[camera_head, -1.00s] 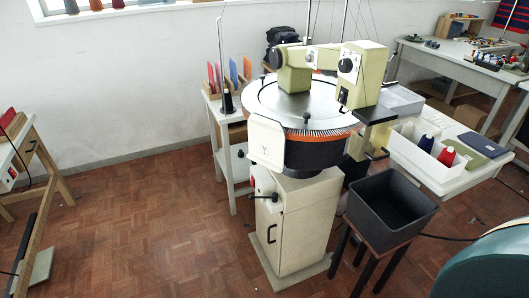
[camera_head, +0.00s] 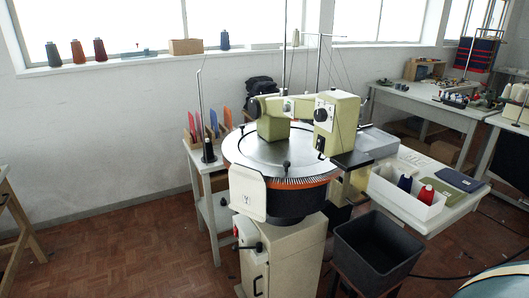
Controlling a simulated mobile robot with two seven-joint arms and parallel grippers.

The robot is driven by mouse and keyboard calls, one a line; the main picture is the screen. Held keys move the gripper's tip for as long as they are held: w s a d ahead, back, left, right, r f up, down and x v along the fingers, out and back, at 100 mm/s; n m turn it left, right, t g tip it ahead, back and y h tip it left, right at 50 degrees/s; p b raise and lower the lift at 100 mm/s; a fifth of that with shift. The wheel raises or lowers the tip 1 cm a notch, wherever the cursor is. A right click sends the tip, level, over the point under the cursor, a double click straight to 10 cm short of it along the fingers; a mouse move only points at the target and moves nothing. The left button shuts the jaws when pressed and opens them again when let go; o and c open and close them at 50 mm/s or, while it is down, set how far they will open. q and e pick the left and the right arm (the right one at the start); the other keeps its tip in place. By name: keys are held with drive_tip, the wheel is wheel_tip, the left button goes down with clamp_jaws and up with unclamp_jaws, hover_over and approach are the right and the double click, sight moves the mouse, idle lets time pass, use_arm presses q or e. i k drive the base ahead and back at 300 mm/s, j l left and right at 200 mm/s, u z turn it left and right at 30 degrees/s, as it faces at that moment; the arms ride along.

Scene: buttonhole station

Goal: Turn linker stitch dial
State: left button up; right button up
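The linker (camera_head: 273,160) is a round machine with a steel plate and a ring of points, on a cream cabinet (camera_head: 285,255). Its pale green head (camera_head: 336,118) stands at the back right of the plate. A black dial (camera_head: 321,115) with light marks is on the head's front face; I take it for the stitch dial, though its marks are too small to read. Another dark round knob (camera_head: 255,109) is on the left end of the arm. Neither of my grippers is in view.
A black bin (camera_head: 377,250) stands on a stool right of the cabinet. A small table (camera_head: 205,185) stands on the left. The wooden floor (camera_head: 120,260) at the left front is clear.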

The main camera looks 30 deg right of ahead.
sight(320, 115)
drive_tip(key=z, duration=1.6)
